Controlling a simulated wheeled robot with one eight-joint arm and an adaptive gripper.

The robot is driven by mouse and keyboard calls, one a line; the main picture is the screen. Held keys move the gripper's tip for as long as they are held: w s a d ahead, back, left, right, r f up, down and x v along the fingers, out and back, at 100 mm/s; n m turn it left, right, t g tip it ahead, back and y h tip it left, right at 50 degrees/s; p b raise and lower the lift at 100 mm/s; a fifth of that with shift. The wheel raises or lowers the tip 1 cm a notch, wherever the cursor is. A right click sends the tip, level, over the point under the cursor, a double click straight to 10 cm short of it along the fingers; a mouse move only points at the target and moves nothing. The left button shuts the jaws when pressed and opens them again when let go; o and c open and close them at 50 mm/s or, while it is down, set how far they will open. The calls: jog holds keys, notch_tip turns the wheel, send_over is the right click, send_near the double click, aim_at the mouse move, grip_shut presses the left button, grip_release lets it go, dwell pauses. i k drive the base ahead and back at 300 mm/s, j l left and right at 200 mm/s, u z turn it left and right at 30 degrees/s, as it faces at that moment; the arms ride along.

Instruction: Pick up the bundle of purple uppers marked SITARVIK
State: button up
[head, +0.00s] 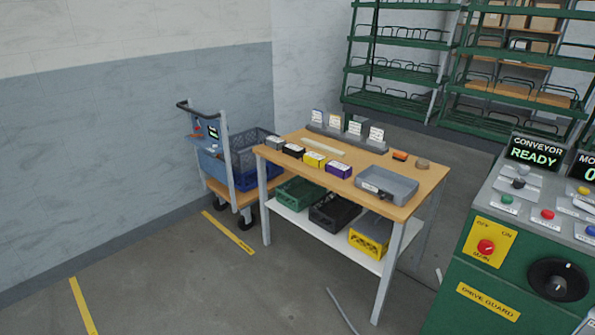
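A small purple bundle (338,170) with a pale label lies on the wooden table top (376,176), at the right end of a row along the front edge. Its label is too small to read, so I cannot confirm SITARVIK. To its left lie a yellow bundle (314,160), a black bundle (293,151) and a grey bundle (275,144), each with a pale label. My gripper is not in view.
A grey tray (399,190) stands right of the purple bundle. Labelled holders (355,130) line the table's back. Coloured crates (330,212) sit on the lower shelf. A trolley (222,165) stands left, a green machine (489,290) right. Floor in front is mostly clear.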

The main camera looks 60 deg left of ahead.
aim_at(342, 170)
jog(key=u, duration=1.9)
jog(key=i+l, duration=0.25)
jog(key=i, duration=0.25)
jog(key=i+l, duration=0.25)
jog(key=i, duration=0.3)
jog(key=i+l, duration=0.3)
jog(key=i, duration=0.2)
jog(key=i+l, duration=0.25)
jog(key=i, duration=0.25)
